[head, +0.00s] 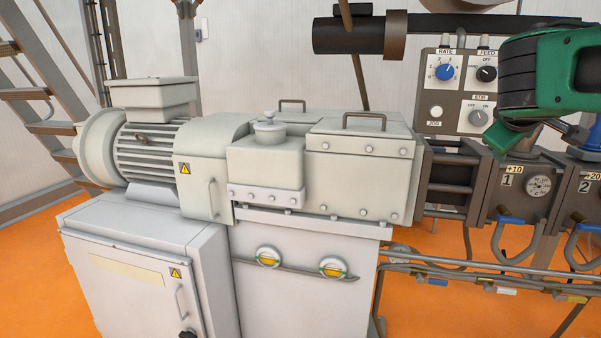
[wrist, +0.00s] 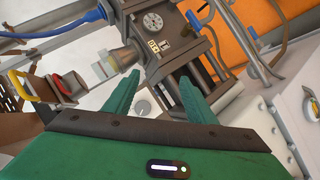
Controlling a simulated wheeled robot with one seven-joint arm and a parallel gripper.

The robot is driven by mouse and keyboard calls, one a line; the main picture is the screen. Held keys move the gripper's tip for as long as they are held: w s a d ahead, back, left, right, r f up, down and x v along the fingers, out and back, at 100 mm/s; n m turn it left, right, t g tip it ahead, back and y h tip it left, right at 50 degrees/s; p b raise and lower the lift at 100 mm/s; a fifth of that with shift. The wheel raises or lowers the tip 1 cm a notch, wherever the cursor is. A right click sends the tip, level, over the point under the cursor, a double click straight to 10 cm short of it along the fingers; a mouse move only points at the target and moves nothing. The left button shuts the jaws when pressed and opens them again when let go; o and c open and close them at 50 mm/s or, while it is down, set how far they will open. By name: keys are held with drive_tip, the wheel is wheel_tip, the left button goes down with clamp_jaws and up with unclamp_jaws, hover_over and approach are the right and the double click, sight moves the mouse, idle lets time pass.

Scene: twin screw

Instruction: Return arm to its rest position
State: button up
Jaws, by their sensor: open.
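My gripper is green and dark grey. In the wrist view its two green fingers (wrist: 160,92) stand apart with nothing between them. In the head view the green arm end (head: 535,75) shows at the upper right, in front of the right side of the control panel and above the block marked 1. The fingertips do not show clearly in the head view. The block marked 1 (head: 508,205) carries a round gauge, which also shows in the wrist view (wrist: 152,21), beyond the fingers. I cannot tell how far the fingers are from it.
The control panel (head: 437,85) with a blue RATE knob stands behind my arm. The pale machine housing (head: 360,155) with its handled lid fills the middle. A block marked 2 (head: 583,187) is at the right edge. Pipes and hoses run below the blocks. Orange floor (head: 440,310) shows at lower right.

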drive_tip(key=s+a+f+m+g+y, duration=0.3)
drive_tip(key=s+f+m+g+y, duration=0.1)
drive_tip(key=s+f, duration=1)
drive_tip(key=s+a+f+m+g+y, duration=0.3)
drive_tip(key=s+f+m+g+y, duration=0.1)
drive_tip(key=s+f, duration=1)
drive_tip(key=s+m+g, duration=0.1)
drive_tip(key=s+m, duration=0.1)
drive_tip(key=s, duration=0.1)
drive_tip(key=shift+s, duration=0.25)
drive_tip(key=shift+w+f, duration=0.25)
drive_tip(key=shift+w, duration=0.4)
